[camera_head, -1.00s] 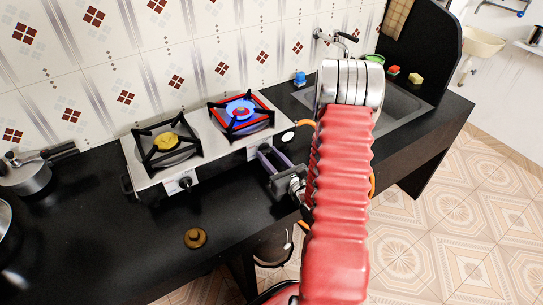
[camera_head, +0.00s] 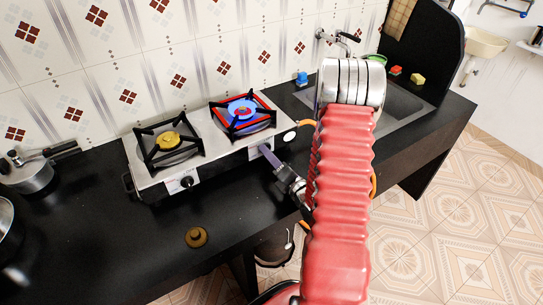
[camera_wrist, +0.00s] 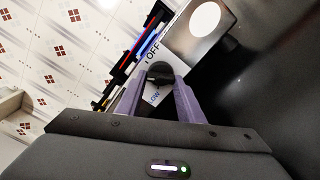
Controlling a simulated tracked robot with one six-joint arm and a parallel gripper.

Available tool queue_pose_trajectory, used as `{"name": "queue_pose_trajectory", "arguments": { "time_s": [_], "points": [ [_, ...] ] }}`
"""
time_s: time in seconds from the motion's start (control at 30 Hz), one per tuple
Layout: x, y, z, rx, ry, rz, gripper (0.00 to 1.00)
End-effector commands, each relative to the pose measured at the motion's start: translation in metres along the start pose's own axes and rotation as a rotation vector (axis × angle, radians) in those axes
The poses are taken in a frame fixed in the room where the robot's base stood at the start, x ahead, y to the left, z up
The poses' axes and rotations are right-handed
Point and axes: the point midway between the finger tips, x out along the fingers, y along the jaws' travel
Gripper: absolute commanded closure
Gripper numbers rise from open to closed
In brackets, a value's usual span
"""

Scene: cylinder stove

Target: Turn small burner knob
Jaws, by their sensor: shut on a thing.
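The two-burner stove (camera_head: 152,184) stands on the black counter. Its right burner (camera_head: 242,110) shows a blue flame with red-lit grate bars; its left burner (camera_head: 168,141) has a yellow cap and no visible flame. My gripper (camera_head: 266,152) is at the stove's front, at the right-hand knob. In the wrist view, the black small burner knob (camera_wrist: 160,72) sits between the tips of my purple fingers, which are shut on it. "OFF" and "LOW" show on the panel beside it. My gripper hides the knob in the head view. The left knob (camera_head: 187,182) is free.
A brown round object (camera_head: 196,237) lies on the counter in front of the stove. A pot (camera_head: 30,175) stands at the left. The sink (camera_head: 402,106) is at the right, partly behind my arm. The tiled wall is close behind the stove.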

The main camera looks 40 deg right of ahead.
Motion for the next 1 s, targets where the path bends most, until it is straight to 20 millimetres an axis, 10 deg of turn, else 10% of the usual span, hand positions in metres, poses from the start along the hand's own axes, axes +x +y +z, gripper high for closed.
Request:
{"name": "queue_pose_trajectory", "arguments": {
  "time_s": [1.0],
  "points": [
    [-0.0009,-0.0018,0.0044,0.54,-0.012,-0.007,0.88]
  ]
}}
